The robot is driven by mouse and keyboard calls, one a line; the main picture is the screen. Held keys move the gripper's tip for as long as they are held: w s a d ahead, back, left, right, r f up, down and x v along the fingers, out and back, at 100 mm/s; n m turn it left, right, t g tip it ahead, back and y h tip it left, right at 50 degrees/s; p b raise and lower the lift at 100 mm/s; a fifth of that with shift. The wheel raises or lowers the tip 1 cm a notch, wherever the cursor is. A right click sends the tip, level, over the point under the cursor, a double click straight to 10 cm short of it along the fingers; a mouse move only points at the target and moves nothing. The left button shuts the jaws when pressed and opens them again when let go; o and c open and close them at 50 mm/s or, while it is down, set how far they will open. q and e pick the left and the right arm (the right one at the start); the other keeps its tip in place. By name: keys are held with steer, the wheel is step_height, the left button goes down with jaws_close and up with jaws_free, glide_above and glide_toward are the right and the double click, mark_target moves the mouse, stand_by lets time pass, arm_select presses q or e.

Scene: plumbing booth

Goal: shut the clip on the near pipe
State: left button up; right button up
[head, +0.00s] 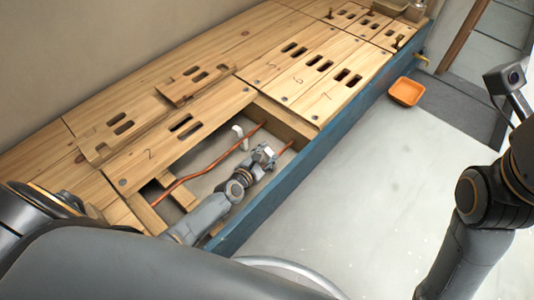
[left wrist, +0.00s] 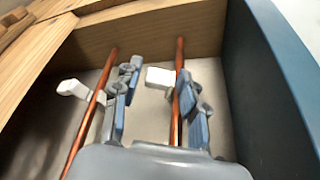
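Two copper pipes run through the open bay in the wooden deck. The near pipe (left wrist: 180,60) is beside the blue side wall, and the far pipe (left wrist: 90,112) is to its left. A white clip (left wrist: 160,77) is at the near pipe; its lever stands out to the left. Another white clip (left wrist: 72,88) is on the far pipe, and it also shows in the head view (head: 238,132). My left gripper (head: 265,154) is down in the bay, open. Its fingers (left wrist: 158,98) are on either side of the near clip, partly hiding it. My right gripper is out of view.
Wooden boards (head: 290,62) with slots surround the bay. A blue side wall (head: 285,187) bounds it on the near side. An orange tray (head: 405,92) is on the floor beyond. A loose slotted board (head: 195,83) lies on the deck.

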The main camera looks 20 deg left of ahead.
arm_select(q)
steer(key=shift+s, duration=0.1)
steer(key=shift+s+r, duration=0.1)
steer(key=shift+s, duration=0.15)
steer(key=v, duration=1.1)
steer(key=shift+s, duration=0.15)
steer(key=shift+c, duration=0.2)
